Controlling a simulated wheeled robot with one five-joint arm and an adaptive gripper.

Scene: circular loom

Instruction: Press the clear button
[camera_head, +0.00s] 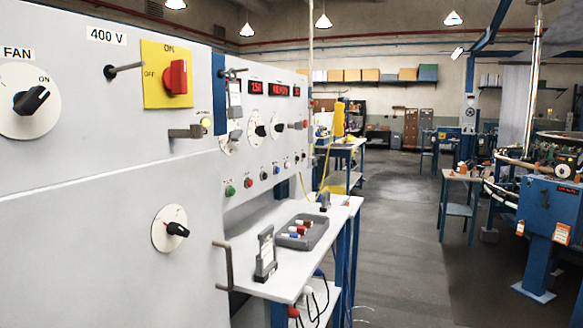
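A row of small push buttons runs along the lower part of the grey control panel (258,150), left of the middle in the head camera view. I see a green button (230,190), a red button (248,182), a dark button (264,175), a blue button (276,168) and a white button (287,163), with more beyond. Their labels are too small to read, so I cannot tell which is the clear button. My gripper is not in view.
A large grey cabinet fills the left, with a fan dial (30,100), a yellow-backed red switch (175,77) and a protruding handle (223,265). Below the panel, a white bench (240,275) carries a grey tray (300,237) and a small stand (266,254). Floor is clear at centre right.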

